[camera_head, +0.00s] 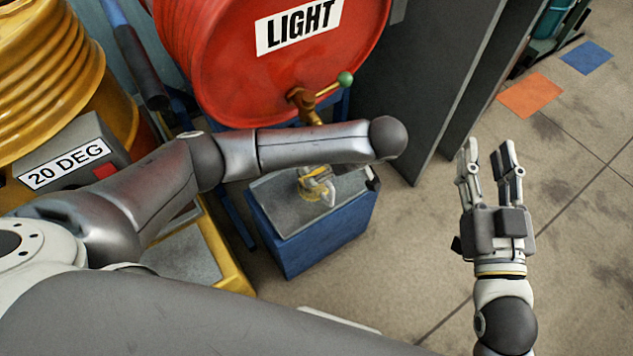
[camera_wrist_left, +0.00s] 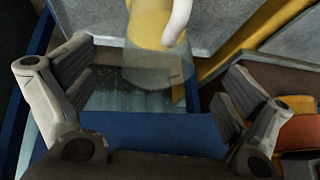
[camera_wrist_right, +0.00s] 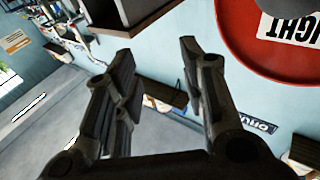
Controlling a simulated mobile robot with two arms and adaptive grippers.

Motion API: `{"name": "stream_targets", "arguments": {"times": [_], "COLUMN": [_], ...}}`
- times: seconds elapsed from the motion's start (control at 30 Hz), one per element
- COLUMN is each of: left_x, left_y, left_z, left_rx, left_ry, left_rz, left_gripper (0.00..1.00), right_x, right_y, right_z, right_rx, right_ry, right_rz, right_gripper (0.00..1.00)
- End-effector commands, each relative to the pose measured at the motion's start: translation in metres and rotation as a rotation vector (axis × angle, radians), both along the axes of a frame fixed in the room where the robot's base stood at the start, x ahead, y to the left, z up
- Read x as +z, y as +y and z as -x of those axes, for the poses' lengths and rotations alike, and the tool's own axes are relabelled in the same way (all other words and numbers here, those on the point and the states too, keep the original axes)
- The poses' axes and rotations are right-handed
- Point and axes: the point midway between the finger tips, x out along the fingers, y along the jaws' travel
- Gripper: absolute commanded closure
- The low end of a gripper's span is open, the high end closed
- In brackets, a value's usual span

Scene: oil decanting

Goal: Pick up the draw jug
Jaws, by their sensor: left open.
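The draw jug (camera_head: 318,190) stands on the grey top of a blue stand (camera_head: 325,235), below the brass tap (camera_head: 307,103) of the red drum. In the left wrist view the jug (camera_wrist_left: 157,62) is see-through below with a yellow band above, and a white curved part in front. My left gripper (camera_wrist_left: 157,75) is open, its fingers either side of the jug in that view, not visibly touching it. In the head view my left arm hides most of that gripper. My right gripper (camera_head: 488,150) is open and empty over the floor at the right.
The red drum (camera_head: 225,70), marked LIGHT, stands behind the stand. A yellow drum (camera_head: 45,60) and a 20 DEG label (camera_head: 65,165) are at the left. Dark grey panels (camera_head: 420,80) rise right of the drum.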

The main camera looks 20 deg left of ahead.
Motion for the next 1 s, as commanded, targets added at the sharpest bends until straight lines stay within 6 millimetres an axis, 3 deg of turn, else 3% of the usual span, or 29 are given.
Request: {"name": "stream_targets", "arguments": {"times": [0.37,0.7,1.0], "left_x": [-0.019,-0.038,-0.046], "left_y": [0.008,0.017,0.022], "left_z": [-0.003,-0.006,-0.008], "left_rx": [0.001,0.002,0.001], "left_ry": [-0.001,-0.001,-0.002], "left_rz": [-0.002,-0.002,0.0], "left_gripper": [0.01,0.01,0.01], "right_x": [0.044,0.087,0.105], "right_y": [0.003,0.001,-0.001], "right_z": [0.013,0.042,0.062], "right_rx": [0.015,0.03,0.037], "right_ry": [-0.254,-0.532,-0.667], "right_rz": [-0.07,-0.149,-0.189], "right_gripper": [0.62,0.62,0.62]}}
